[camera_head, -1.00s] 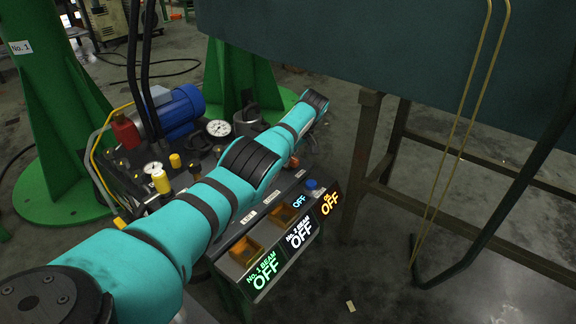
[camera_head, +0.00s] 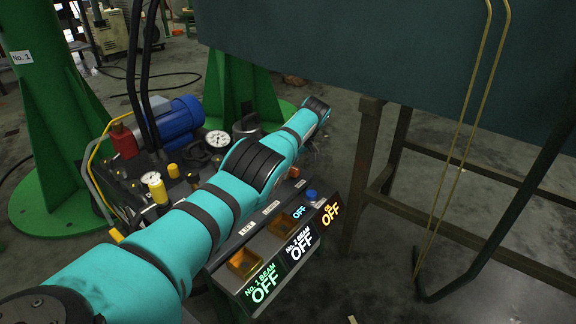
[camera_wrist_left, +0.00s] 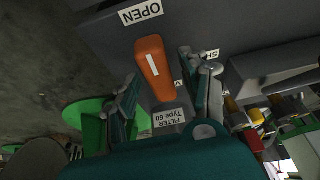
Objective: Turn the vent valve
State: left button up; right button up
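The vent valve shows in the left wrist view as an orange lever (camera_wrist_left: 153,68) with a white line along it, below a label reading OPEN. A partly covered label to its right begins with SH. My left gripper (camera_wrist_left: 168,82) is open, with one finger on each side of the lever and visible gaps between. In the head view my left arm reaches across the machine, and the left gripper (camera_head: 312,158) is small and dark beyond the control panel. A small orange part (camera_head: 293,172) shows beside it; I cannot tell there whether they touch. My right gripper is not in view.
The control panel (camera_head: 238,282) has yellow-lined recesses and displays reading OFF. A blue motor (camera_head: 178,122), gauges and hoses sit behind my arm. Green columns (camera_head: 60,130) stand at the back left. A metal stand (camera_head: 366,170) is to the right, with bare floor around it.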

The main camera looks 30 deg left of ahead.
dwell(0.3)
pick_arm(q)
jog(key=v, duration=1.2)
jog(key=shift+w, duration=0.1)
